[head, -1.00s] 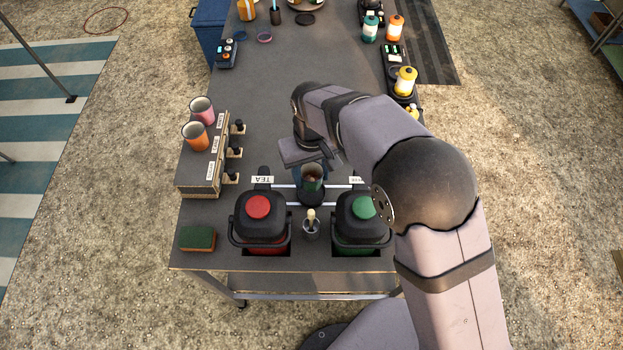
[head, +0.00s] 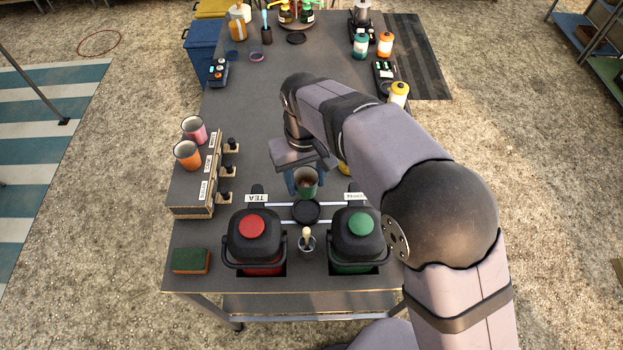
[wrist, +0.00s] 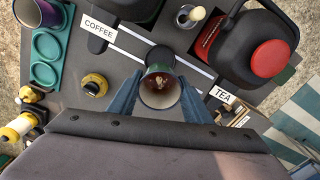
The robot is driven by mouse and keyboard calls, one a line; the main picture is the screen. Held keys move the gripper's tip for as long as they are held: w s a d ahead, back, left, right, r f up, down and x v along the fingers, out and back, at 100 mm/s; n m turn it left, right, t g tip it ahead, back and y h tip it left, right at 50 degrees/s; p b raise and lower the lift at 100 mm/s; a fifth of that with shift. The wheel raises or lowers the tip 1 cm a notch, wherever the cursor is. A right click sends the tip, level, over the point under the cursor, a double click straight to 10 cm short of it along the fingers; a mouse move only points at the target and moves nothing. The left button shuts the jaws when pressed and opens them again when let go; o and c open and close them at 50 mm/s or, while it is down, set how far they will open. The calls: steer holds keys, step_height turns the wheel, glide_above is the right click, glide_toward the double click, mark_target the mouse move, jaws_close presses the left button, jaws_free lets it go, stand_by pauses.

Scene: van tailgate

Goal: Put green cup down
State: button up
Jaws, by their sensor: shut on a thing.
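The green cup (head: 306,186) is upright in the head view, just behind the round black disc (head: 306,211) between the two urns. It has a pale inside with a little brown stuff at the bottom. My gripper (head: 306,178) is shut on it, one blue finger on each side. In the wrist view the cup (wrist: 160,87) sits between my fingertips (wrist: 160,97). I cannot tell how far its base is above the table.
The red-topped TEA urn (head: 253,232) and green-topped COFFEE urn (head: 355,232) stand at the front. A rack (head: 190,190) with orange and pink cups is left. A sponge (head: 191,261) lies front left. The teal double-ring holder (wrist: 45,74) shows in the wrist view. The table's middle (head: 250,115) is clear.

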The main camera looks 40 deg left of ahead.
steer(key=shift+w, duration=0.15)
steer(key=w+d+m+b, duration=0.15)
steer(key=w+d, duration=0.45)
steer(key=w, duration=0.7)
steer(key=w+d+m, duration=0.3)
steer(key=w+d, duration=0.3)
steer(key=w, duration=0.7)
steer(key=shift+n, duration=0.25)
steer(key=shift+f+p, duration=1.3)
steer(key=shift+f, duration=3.85)
steer(key=shift+f, duration=0.1)
steer(key=o, duration=0.7)
steer(key=shift+f, duration=0.1)
steer(key=o, duration=0.4)
